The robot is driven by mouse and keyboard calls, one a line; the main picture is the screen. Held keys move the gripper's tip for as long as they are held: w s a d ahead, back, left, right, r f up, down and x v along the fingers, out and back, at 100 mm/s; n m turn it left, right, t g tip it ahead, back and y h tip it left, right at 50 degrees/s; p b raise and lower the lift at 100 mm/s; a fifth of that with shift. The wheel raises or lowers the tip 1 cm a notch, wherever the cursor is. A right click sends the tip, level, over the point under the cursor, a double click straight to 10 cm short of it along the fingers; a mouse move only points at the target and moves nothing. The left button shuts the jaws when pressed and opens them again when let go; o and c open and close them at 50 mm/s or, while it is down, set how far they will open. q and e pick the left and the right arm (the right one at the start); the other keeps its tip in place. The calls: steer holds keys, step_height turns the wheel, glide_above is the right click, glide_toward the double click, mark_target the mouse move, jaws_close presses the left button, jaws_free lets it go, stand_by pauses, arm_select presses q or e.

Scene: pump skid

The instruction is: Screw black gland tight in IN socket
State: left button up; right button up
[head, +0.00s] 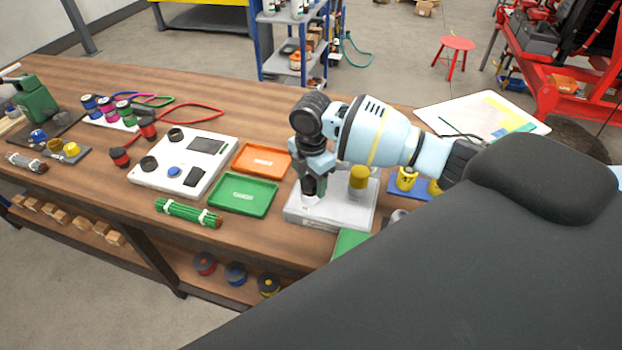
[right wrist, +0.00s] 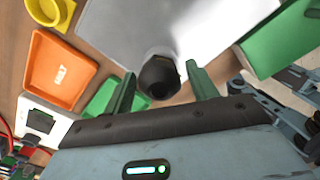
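A pale box (head: 330,218) stands near the front edge of the bench, with a white socket (head: 308,199) on its left part and a yellow cap (head: 359,177) on its right part. The black gland (right wrist: 158,78) sits at the white socket, between the two green fingers of my right gripper (right wrist: 160,82). A narrow gap shows on each side of it, so the fingers look open around it. In the head view my right gripper (head: 313,180) points down over the socket and largely hides the gland. Thread depth cannot be seen. My left gripper is not in view.
An orange tray (head: 262,160) and a green tray (head: 243,195) lie left of the box. A white panel (head: 206,150) and a green cable bundle (head: 188,213) lie farther left. Yellow parts (head: 406,178) on a blue mat stand to the right.

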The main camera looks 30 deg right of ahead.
steer(key=c, duration=0.7)
steer(key=shift+r+m, duration=0.1)
steer(key=shift+m, duration=0.5)
steer(key=shift+c, duration=0.2)
steer(key=m, duration=0.3)
steer(key=shift+m, duration=0.5)
steer(key=m, duration=0.4)
steer(key=o, duration=1)
steer(key=shift+o, duration=0.2)
